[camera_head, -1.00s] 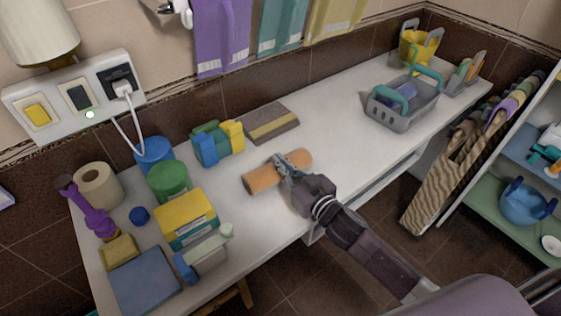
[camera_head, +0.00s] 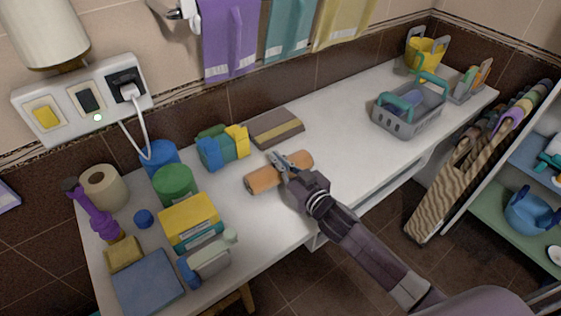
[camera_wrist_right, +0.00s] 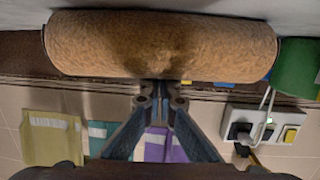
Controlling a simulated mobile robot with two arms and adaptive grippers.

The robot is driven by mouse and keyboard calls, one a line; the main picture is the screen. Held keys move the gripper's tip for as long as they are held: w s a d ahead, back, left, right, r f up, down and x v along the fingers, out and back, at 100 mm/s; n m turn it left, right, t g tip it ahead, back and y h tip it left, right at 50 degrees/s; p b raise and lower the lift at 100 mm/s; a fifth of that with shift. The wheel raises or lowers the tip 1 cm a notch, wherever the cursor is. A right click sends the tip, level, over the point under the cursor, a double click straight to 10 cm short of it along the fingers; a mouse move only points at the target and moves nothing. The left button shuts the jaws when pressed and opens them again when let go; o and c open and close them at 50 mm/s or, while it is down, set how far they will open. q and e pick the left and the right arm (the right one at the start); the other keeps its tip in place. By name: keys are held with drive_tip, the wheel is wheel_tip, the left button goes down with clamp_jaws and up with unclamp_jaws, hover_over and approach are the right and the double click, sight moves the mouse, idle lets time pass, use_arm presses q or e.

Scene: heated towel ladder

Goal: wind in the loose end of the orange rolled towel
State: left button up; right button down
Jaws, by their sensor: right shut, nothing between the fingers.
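The orange rolled towel (camera_head: 264,180) lies on the white counter, its long axis running from lower left to upper right in the head view. My right gripper (camera_head: 275,157) reaches across the middle of the roll from the front, its fingers together and empty. In the right wrist view the towel (camera_wrist_right: 100,45) fills the top as a fuzzy cylinder with a darker patch in the middle. The shut fingertips (camera_wrist_right: 160,92) are right at its edge; whether they touch cannot be told. No loose end can be made out. My left gripper is not in view.
A brown folded towel with a yellow stripe (camera_head: 275,128) and a blue, green and yellow bundle (camera_head: 222,148) lie behind the roll. A yellow box (camera_head: 188,215) and green tub (camera_head: 174,184) stand left. A grey basket (camera_head: 408,115) stands right; the counter between is clear.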

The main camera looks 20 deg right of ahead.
idle(0.3)
drive_tip(key=shift+x, duration=1.05)
drive_tip(key=shift+x, duration=1)
drive_tip(key=shift+r, duration=0.15)
drive_tip(key=shift+b, duration=0.3)
drive_tip(key=shift+x, duration=0.8)
drive_tip(key=shift+w+a, duration=0.1)
drive_tip(key=shift+w, duration=0.1)
